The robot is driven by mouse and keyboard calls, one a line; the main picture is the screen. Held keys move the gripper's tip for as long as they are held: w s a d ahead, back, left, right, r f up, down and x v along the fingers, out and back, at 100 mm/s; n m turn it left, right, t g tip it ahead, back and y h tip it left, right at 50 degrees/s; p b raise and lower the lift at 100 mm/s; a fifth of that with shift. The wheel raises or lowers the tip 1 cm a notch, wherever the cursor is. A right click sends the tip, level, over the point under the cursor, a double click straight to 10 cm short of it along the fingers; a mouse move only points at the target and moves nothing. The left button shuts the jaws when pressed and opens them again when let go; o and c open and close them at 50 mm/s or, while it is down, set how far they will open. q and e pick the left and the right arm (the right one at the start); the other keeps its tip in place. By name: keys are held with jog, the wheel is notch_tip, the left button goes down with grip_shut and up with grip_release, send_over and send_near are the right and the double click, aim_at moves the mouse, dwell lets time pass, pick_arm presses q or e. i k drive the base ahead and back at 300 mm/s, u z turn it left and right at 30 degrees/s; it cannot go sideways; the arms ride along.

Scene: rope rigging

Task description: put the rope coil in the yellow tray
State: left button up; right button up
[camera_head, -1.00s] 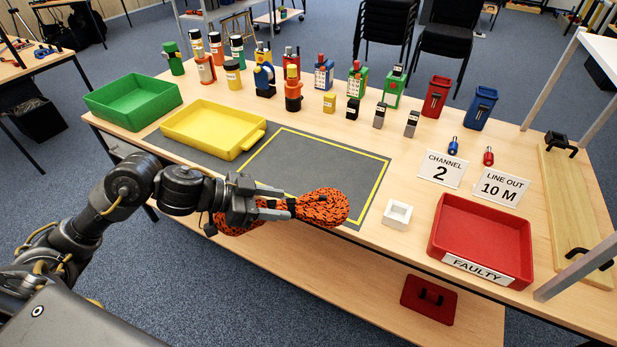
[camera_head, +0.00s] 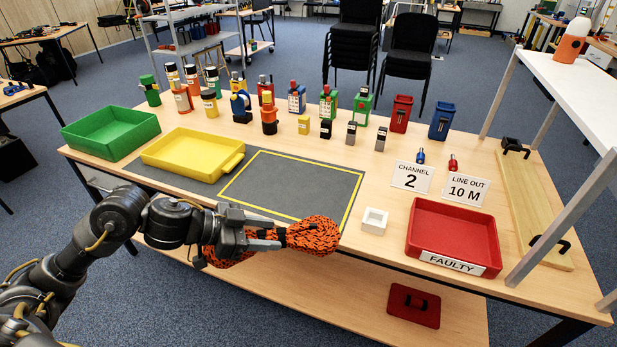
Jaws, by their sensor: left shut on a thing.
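The rope coil (camera_head: 314,235) is orange with dark flecks. My left gripper (camera_head: 278,238) is shut on it and holds it near the front edge of the table, at the lower edge of the yellow-outlined mat. Part of the coil is hidden behind the gripper, and part shows below it. The yellow tray (camera_head: 179,168) stands empty on the table, up and to the left of my gripper. My right gripper is not in view.
A green tray (camera_head: 145,133) stands left of the yellow one. Several bottles and devices line the table behind. A red tray (camera_head: 450,222) marked FAULTY and a small white box (camera_head: 375,220) stand to the right. The outlined grey mat (camera_head: 290,185) is bare.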

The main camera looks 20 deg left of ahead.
aim_at(202, 152)
jog(key=z, duration=0.05)
jog(key=i, duration=0.95)
jog(key=u, duration=0.2)
